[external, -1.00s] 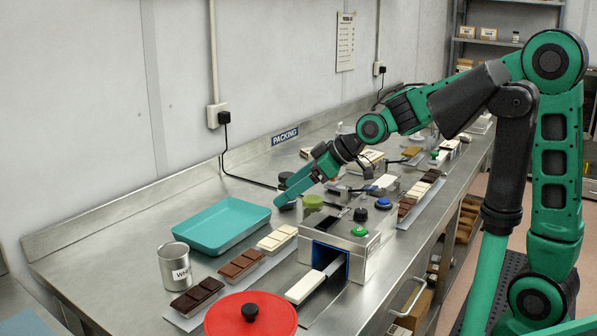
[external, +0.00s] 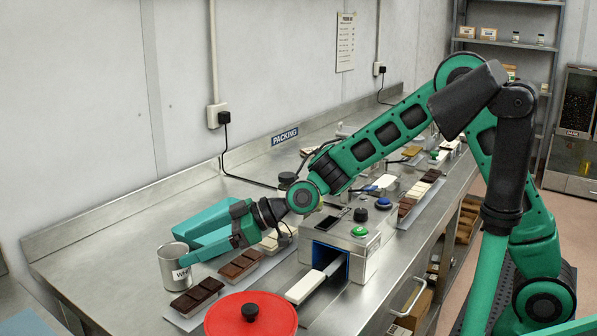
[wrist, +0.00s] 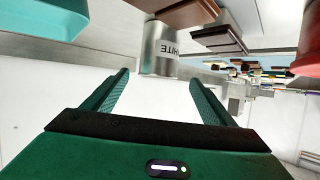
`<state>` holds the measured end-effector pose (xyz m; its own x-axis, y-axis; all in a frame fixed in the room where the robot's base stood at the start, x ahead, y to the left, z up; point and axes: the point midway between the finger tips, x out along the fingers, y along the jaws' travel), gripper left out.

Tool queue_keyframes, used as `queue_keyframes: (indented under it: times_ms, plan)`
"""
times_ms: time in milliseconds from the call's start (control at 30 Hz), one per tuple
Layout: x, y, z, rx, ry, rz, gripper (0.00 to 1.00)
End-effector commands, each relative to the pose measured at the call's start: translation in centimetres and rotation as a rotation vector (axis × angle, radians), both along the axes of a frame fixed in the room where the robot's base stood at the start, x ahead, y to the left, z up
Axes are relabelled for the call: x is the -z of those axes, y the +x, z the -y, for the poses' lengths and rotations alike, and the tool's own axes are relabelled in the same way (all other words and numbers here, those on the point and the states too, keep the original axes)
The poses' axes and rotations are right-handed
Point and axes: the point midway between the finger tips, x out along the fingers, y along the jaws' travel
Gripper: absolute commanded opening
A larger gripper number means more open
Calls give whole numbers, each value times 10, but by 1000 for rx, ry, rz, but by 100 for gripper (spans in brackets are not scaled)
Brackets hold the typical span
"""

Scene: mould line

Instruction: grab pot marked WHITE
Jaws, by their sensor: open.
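The pot marked WHITE (external: 168,272) is a plain metal can standing upright on the steel bench at the left, its label partly visible. In the wrist view the pot (wrist: 158,55) shows upside down, just beyond and between my two fingers, with WHITE on its label. My gripper (external: 194,250) is low over the bench, pointing left at the pot, right beside it. In the wrist view my gripper (wrist: 161,84) is open with nothing between the fingers. I cannot tell whether a fingertip touches the pot.
A teal tray (external: 185,228) lies just behind my gripper, partly hidden by it. Dark (external: 197,296) and milk (external: 239,264) chocolate bars lie right of the pot. A red lid (external: 225,318) is in front. A metal machine (external: 345,250) stands further right. Bench left of the pot is clear.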

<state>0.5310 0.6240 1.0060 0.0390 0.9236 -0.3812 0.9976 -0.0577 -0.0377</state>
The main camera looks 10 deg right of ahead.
Motion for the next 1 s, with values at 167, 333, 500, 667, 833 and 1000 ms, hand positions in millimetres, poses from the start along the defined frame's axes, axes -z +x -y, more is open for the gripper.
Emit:
queue_keyframes:
  times_ms: [167, 333, 500, 667, 833, 1000]
  plan:
    - [5, 1, -9, 0, -1, -1, 78]
    - [16, 4, -28, -1, -2, 0, 78]
    - [25, 6, -47, -1, -1, 0, 78]
    - [27, 7, -53, 0, -1, -1, 78]
    - [27, 7, -53, 0, -1, -1, 78]
    - [27, 7, -53, 1, -1, -1, 42]
